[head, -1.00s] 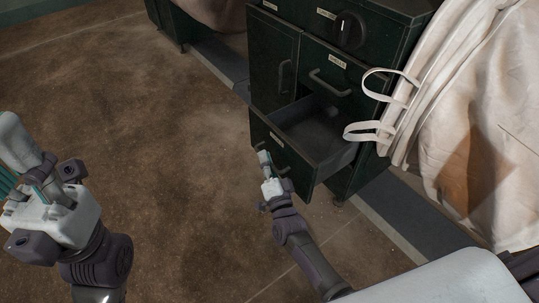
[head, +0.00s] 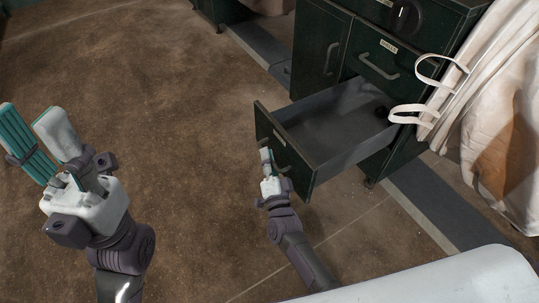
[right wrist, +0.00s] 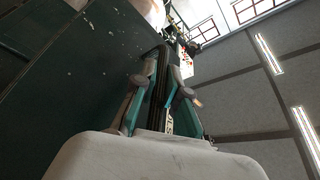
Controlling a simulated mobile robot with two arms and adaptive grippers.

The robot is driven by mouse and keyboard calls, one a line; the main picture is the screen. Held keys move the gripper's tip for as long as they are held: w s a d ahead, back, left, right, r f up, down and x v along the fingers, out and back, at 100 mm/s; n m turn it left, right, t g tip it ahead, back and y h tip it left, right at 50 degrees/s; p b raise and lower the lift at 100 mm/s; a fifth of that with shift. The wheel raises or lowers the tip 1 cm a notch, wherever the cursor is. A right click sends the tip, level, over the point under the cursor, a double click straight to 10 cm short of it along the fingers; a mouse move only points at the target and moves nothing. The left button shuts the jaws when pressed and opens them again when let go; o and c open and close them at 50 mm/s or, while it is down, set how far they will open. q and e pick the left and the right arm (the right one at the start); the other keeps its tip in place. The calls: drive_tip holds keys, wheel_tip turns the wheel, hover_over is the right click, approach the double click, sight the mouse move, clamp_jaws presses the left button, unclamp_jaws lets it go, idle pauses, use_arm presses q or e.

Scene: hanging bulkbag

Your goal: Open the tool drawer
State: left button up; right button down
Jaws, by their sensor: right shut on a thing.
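The tool drawer (head: 292,163) is the low drawer of a dark green cabinet (head: 318,50). In the right wrist view the fingers (right wrist: 162,95) close around a dark bar, and the green drawer front is at the left. My left gripper (head: 42,130) is at the left of the head view, above the floor, its fingers spread and empty.
A pale bulk bag (head: 490,130) with looped straps (head: 413,113) hangs at the right, close to the drawer's right side. An upper drawer (head: 377,57) and a cabinet door (head: 322,45) are shut. The brown floor (head: 180,110) to the left is clear.

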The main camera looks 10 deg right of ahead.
drive_tip(key=c, duration=1.2)
unclamp_jaws()
drive_tip(key=v, duration=1.2)
